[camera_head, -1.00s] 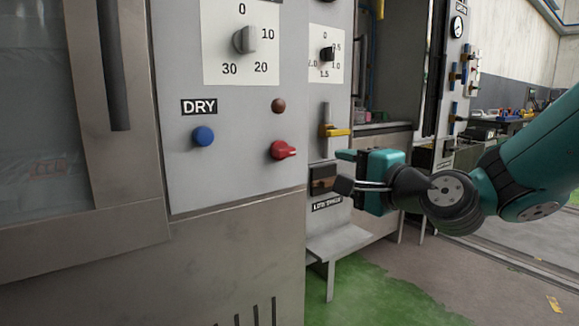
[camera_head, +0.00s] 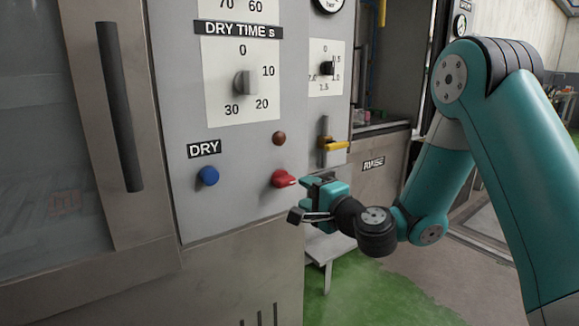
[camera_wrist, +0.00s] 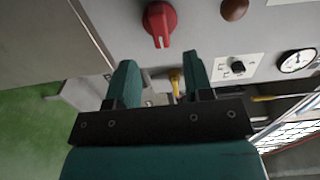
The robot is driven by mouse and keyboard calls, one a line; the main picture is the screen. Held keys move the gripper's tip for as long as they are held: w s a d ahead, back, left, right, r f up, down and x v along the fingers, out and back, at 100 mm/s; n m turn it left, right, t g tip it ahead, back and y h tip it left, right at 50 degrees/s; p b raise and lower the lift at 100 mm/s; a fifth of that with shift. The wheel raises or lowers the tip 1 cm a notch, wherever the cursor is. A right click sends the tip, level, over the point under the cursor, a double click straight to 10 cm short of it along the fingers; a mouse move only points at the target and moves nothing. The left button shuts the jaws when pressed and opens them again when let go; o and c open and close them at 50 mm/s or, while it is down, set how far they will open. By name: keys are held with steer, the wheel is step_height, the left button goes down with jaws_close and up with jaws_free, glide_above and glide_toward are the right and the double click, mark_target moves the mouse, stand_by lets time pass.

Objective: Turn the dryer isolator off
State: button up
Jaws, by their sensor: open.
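A red rotary knob (camera_head: 283,179), which I take for the dryer isolator, sits on the grey panel below a dark red lamp (camera_head: 279,138). Its handle points right in the head view. In the wrist view the red knob (camera_wrist: 160,22) lies beyond my fingertips, roughly between their lines. My gripper (camera_head: 308,184) is just right of the knob in the head view. In the wrist view my gripper (camera_wrist: 160,75) has its two teal fingers spread with nothing between them. I cannot tell whether a fingertip touches the knob in the head view.
A blue DRY button (camera_head: 208,176) is left of the knob, with a dry time dial (camera_head: 244,83) above. A yellow-handled valve (camera_head: 331,144) stands close on the right, with a smaller dial (camera_head: 326,68) above it. A vertical door handle (camera_head: 119,108) is far left.

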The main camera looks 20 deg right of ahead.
mark_target(290, 183)
steer(key=p+x, duration=0.3)
steer(key=x, duration=0.3)
steer(key=shift+r+p, duration=0.2)
steer(key=shift+p, duration=0.2)
steer(key=shift+w+a+f, duration=0.15)
steer(key=shift+w+f, duration=0.05)
steer(key=shift+w, duration=0.4)
jaws_close()
